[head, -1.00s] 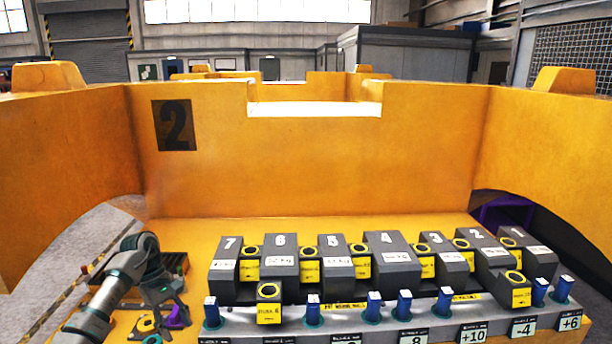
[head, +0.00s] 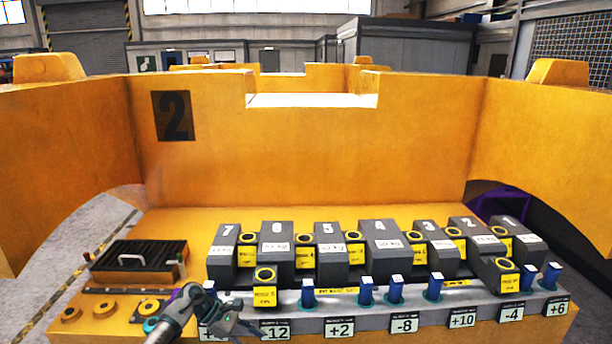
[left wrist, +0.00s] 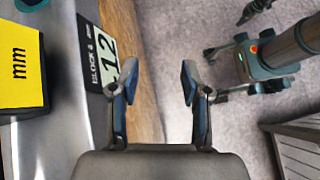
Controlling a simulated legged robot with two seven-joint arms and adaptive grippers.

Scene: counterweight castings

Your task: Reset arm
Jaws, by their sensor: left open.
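My left gripper (head: 232,322) is low in the head view, left of centre, in front of the ledge with number labels. In the left wrist view the left gripper (left wrist: 155,85) has its blue-padded fingers wide apart with nothing between them. The -12 label (left wrist: 104,62) on the block's front face is just left of the fingers there, and grey floor lies beyond. My right gripper does not show in the head view.
Grey numbered castings (head: 331,250) stand in a row on the yellow casting (head: 320,150). Several blue pins (head: 308,292) stand in front of them. A black slatted box (head: 137,253) is at left.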

